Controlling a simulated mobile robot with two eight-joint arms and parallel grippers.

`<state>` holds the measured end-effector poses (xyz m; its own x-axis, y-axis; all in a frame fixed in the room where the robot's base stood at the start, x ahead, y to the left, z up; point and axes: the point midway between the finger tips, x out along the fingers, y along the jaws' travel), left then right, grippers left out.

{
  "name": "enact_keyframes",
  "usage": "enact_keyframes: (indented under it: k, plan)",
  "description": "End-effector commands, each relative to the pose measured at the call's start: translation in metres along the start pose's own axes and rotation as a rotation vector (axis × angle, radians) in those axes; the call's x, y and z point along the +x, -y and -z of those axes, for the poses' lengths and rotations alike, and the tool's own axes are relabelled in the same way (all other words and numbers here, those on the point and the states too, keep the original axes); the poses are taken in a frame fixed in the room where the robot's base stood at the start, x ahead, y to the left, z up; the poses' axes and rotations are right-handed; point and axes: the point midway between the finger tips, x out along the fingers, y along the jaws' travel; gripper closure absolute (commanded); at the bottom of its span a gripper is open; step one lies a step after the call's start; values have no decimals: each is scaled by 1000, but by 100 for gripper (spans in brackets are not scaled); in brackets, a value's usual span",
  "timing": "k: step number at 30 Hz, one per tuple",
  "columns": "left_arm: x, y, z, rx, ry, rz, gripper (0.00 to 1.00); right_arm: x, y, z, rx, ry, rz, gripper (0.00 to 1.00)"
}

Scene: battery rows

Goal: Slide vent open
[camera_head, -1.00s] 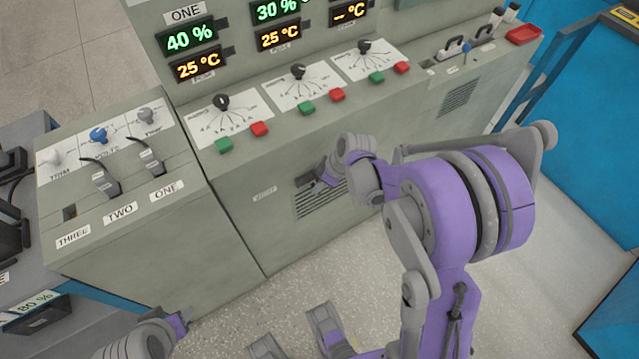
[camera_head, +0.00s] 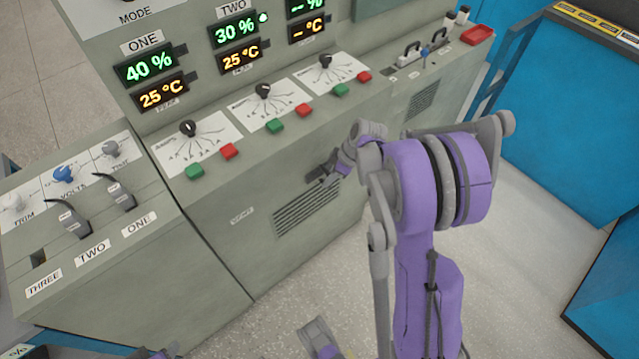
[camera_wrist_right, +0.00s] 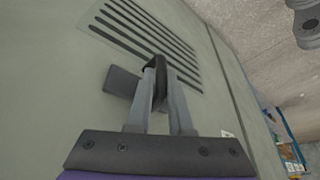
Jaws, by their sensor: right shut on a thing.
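The vent (camera_head: 308,208) is a slatted grille low on the front of the grey-green console, beside a small VENT label (camera_head: 242,215). In the right wrist view the dark slots of the vent (camera_wrist_right: 150,37) show just beyond my fingers. My right gripper (camera_head: 322,173) is at the upper edge of the slats. In the right wrist view its two grey fingers are shut on a small dark vent handle (camera_wrist_right: 157,68). A grey block (camera_wrist_right: 121,82) sits just left of the fingers. The fingers partly hide the handle.
Above the vent, the sloping console top carries dials (camera_head: 263,91) and green and red buttons (camera_head: 275,126). A lever panel (camera_head: 90,205) stands at left. A blue cabinet (camera_head: 575,110) stands at right. The floor (camera_head: 290,290) before the vent is partly clear.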

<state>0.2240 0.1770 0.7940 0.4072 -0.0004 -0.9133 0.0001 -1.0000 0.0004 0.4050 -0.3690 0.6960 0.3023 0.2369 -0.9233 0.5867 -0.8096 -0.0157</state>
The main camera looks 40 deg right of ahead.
Motion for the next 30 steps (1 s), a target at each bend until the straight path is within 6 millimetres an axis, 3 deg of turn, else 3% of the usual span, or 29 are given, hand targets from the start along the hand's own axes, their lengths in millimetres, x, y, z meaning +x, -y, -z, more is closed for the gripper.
enact_keyframes:
  k: [7,8,12,23,30]
  plan:
    - [0,0,0,0,0,0,50,-1,-4,-2,2,3,-10,100]
    - [0,0,0,0,0,0,50,-2,-4,-2,3,3,-10,76]
    - [0,0,0,0,0,0,50,-1,-3,-2,3,3,-9,53]
    - [-2,0,1,0,-1,0,50,-7,-2,-1,3,2,-7,53]
    - [-10,0,5,0,-4,0,50,-50,-2,-1,5,2,-8,53]
